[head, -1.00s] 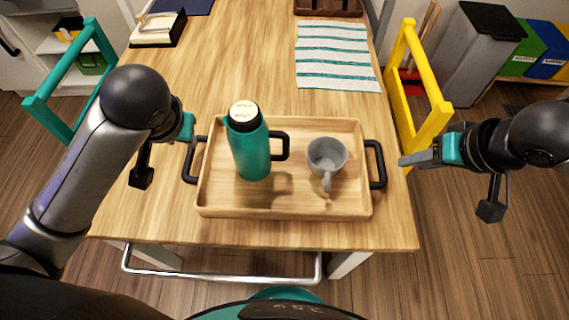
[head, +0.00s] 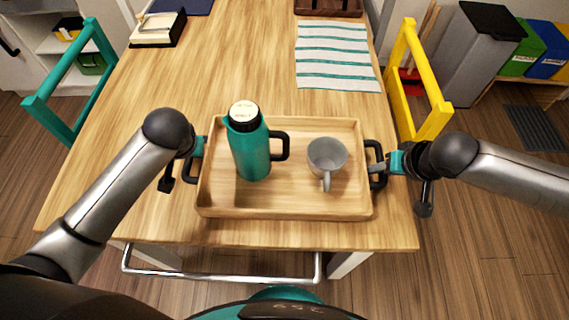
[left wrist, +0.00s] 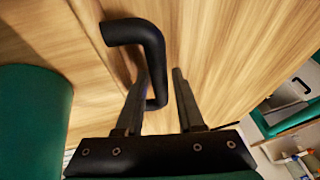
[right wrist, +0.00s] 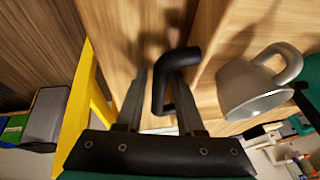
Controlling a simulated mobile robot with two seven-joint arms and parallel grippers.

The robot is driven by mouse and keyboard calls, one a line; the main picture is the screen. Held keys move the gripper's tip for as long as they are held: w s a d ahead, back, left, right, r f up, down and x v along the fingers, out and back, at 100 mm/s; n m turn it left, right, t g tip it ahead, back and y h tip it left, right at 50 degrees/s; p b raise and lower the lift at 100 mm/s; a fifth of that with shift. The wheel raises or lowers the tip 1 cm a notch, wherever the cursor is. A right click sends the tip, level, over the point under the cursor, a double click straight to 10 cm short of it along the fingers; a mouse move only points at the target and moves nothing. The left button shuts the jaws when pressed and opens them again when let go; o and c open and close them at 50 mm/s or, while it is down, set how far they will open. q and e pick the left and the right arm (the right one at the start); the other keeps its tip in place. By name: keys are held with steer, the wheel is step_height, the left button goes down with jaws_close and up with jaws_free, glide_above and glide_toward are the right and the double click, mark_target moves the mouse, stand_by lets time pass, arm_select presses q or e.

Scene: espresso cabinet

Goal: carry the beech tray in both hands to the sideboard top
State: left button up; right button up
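The beech tray (head: 285,211) lies on the wooden table with a black handle at each end. Closing contact is not visible.
A striped cloth (head: 337,55) lies behind the tray. A yellow chair (head: 422,90) stands right of the table, a teal chair (head: 62,85) left. A dark wooden holder (head: 328,7) is at the back. The table behind the flask is clear.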

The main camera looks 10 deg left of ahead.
stand_by(0.3)
arm_select(q)
jaws_close()
arm_select(e)
jaws_close()
steer(key=shift+w, duration=0.1)
stand_by(0.8)
arm_select(q)
steer(key=shift+w+r, duration=0.1)
arm_select(e)
steer(key=shift+w+r, duration=0.1)
